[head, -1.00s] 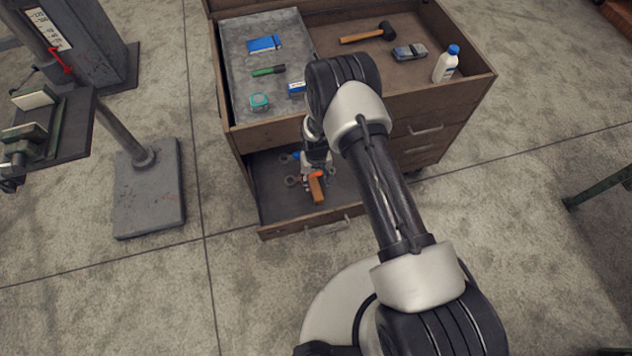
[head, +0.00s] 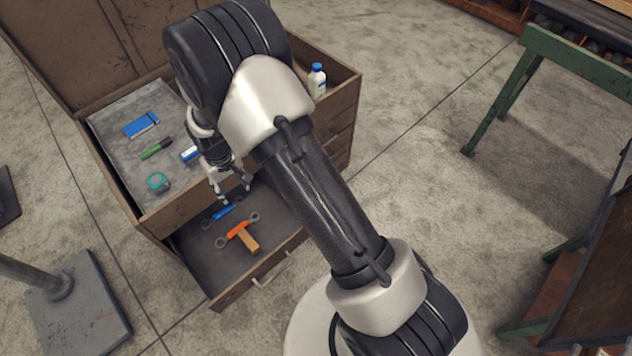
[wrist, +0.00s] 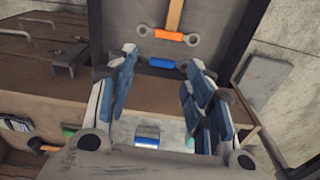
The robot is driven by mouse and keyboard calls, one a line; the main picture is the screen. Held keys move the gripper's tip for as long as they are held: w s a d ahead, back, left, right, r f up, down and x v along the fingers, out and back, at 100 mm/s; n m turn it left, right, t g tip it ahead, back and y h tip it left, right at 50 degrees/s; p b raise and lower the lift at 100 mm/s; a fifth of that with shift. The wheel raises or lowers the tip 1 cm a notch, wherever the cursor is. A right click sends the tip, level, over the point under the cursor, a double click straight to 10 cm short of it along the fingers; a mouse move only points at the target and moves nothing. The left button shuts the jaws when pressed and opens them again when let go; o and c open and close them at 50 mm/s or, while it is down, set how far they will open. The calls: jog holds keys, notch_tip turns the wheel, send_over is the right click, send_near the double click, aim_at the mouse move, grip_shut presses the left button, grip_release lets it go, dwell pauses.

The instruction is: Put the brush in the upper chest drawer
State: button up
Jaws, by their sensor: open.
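The wooden-handled piece, which looks like the brush (head: 248,241), lies in the pulled-out drawer (head: 218,281) of the wooden chest. It meets an orange-gripped spanner (head: 238,229); which lies on top is unclear. The wooden piece also shows near the top of the wrist view (wrist: 175,14). My gripper (head: 235,193) is open and empty, above the back of the drawer by the chest front. In the wrist view its fingers (wrist: 160,75) are spread, with nothing between them touching.
A blue-gripped spanner (head: 222,213) lies in the drawer. The chest's open top holds a grey tray (head: 112,127) with a blue notebook (head: 141,125), a green marker (head: 155,149) and a teal item (head: 158,182). A white bottle (head: 317,82) stands right. A green-legged table (head: 500,95) stands farther right.

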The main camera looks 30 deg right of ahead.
jog(key=s+d+r+t, duration=0.1)
jog(key=s+d+r, duration=0.15)
jog(key=r, duration=0.55)
jog(key=s+d+r+m, duration=0.1)
jog(key=s+d+r, duration=0.15)
jog(key=r, duration=0.55)
jog(key=s+d+r+t, duration=0.15)
jog(key=s+r, duration=0.25)
jog(key=r, duration=0.4)
jog(key=s+d+r, duration=0.2)
jog(key=s+r, duration=0.2)
jog(key=s, duration=0.5)
jog(key=s+d+r+m+t, duration=0.1)
jog(key=s+d+r, duration=0.2)
jog(key=s, duration=0.7)
jog(key=shift+s+d+r+m, duration=0.15)
jog(key=shift+d+r+m, duration=0.15)
jog(key=shift+r, duration=0.1)
